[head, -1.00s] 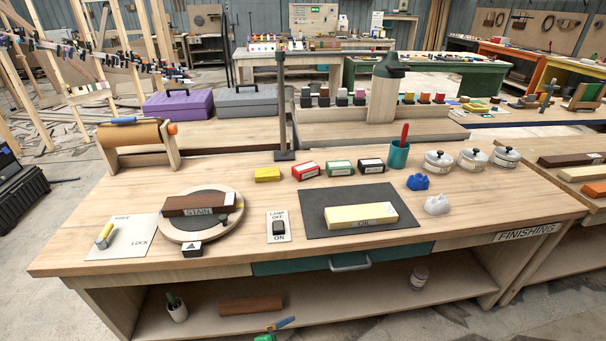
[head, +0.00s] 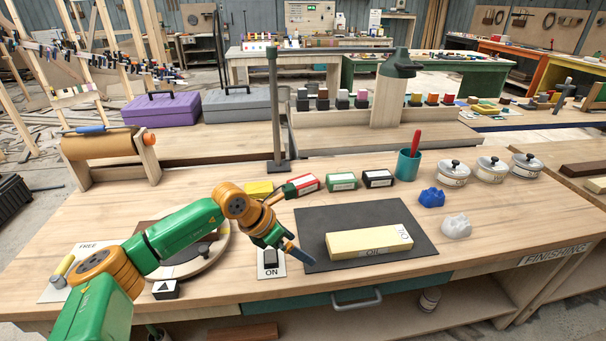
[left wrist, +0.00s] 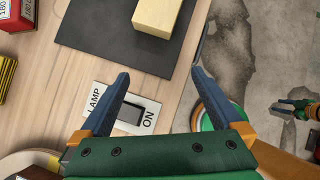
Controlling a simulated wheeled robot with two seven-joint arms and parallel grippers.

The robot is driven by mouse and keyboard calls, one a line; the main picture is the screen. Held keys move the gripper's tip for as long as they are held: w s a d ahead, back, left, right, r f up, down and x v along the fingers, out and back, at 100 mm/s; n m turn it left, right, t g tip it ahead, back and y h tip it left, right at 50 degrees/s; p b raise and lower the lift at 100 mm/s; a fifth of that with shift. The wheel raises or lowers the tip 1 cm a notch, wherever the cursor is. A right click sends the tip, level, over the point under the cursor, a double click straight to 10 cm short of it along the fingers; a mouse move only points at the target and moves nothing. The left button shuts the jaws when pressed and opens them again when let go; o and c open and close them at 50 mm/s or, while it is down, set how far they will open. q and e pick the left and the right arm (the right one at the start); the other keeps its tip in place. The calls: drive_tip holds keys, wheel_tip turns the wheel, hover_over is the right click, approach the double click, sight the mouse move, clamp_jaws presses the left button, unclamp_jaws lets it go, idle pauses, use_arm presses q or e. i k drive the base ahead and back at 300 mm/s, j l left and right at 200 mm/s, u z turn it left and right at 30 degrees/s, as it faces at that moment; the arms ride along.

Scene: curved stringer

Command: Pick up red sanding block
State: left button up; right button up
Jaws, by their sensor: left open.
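The red sanding block (head: 304,185) lies on the bench between the yellow block and the green block, white label facing front. Part of my left arm overlaps its left end in the head view. My left gripper (head: 298,254) is open and empty over the front of the bench, nearer than the red block, beside the lamp switch. In the left wrist view its open fingers (left wrist: 160,85) straddle the lamp switch plate, and part of the red block (left wrist: 15,14) shows in the top left corner. A second gripper, apparently my right (left wrist: 288,104), shows small at the right edge.
The yellow block (head: 258,189) is left of the red one; the green block (head: 342,181) and black block (head: 378,178) are right of it. A dark mat (head: 310,230) holds a cream stone (head: 365,242). The lamp post (head: 275,110) stands behind the blocks.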

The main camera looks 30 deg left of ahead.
sight(308, 184)
drive_tip(key=i+j, duration=0.75)
drive_tip(key=i, duration=0.15)
